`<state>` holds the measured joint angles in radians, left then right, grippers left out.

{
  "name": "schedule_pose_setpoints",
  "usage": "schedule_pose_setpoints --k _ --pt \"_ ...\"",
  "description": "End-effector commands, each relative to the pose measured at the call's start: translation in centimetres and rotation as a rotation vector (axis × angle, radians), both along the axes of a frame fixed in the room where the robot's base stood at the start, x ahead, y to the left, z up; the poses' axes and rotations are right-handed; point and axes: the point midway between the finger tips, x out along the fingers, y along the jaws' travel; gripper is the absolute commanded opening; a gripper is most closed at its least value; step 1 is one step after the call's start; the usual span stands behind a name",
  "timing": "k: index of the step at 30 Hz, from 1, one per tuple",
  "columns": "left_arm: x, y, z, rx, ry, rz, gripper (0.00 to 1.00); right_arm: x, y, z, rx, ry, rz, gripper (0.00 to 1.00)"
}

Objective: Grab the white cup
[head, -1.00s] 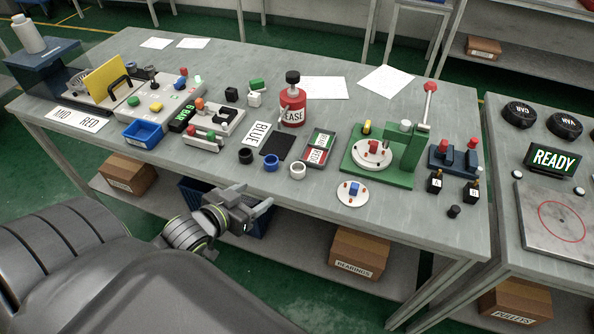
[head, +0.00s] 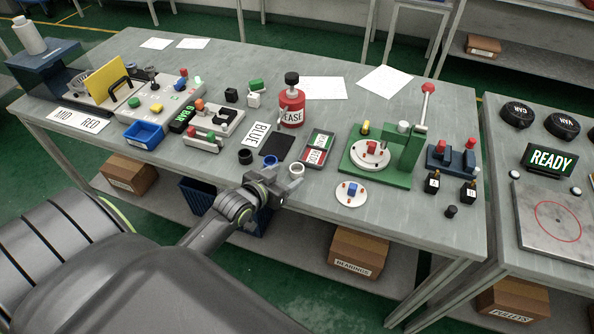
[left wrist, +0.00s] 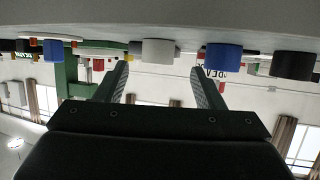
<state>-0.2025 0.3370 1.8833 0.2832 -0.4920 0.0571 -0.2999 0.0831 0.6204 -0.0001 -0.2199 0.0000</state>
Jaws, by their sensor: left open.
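The white cup (head: 296,169) is a small round cup near the front edge of the workbench, at the right end of a row with a blue cup (head: 269,161) and a black cup (head: 245,156). My left gripper (head: 272,181) is open and empty at the bench's front edge, just in front of the white and blue cups. In the left wrist view, which is upside down, the white cup (left wrist: 158,52) shows between and beyond the two spread fingers (left wrist: 161,76). The blue cup (left wrist: 223,57) and black cup (left wrist: 292,65) are to its right. My right gripper is not in view.
A round white plate with a blue block (head: 352,193) lies right of the white cup. A green press (head: 385,165) stands farther right.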

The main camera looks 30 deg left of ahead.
Motion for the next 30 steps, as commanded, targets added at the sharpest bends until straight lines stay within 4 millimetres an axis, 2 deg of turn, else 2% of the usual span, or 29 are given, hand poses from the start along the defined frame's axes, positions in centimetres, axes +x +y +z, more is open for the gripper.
schedule_pose_setpoints --k 13,23,25,30 --pt "4.2 -0.4 -1.7 -0.001 0.0 0.001 0.62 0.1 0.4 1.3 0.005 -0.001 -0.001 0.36" --pt "4.7 -0.4 -2.0 -0.001 0.0 0.001 0.62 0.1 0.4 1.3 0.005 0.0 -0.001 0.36" --pt "4.7 -0.4 -2.0 -0.001 0.0 0.001 0.57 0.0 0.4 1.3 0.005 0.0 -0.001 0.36" --pt "4.7 -0.4 -2.0 -0.001 0.0 0.001 0.35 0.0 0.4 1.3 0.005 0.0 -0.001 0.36"
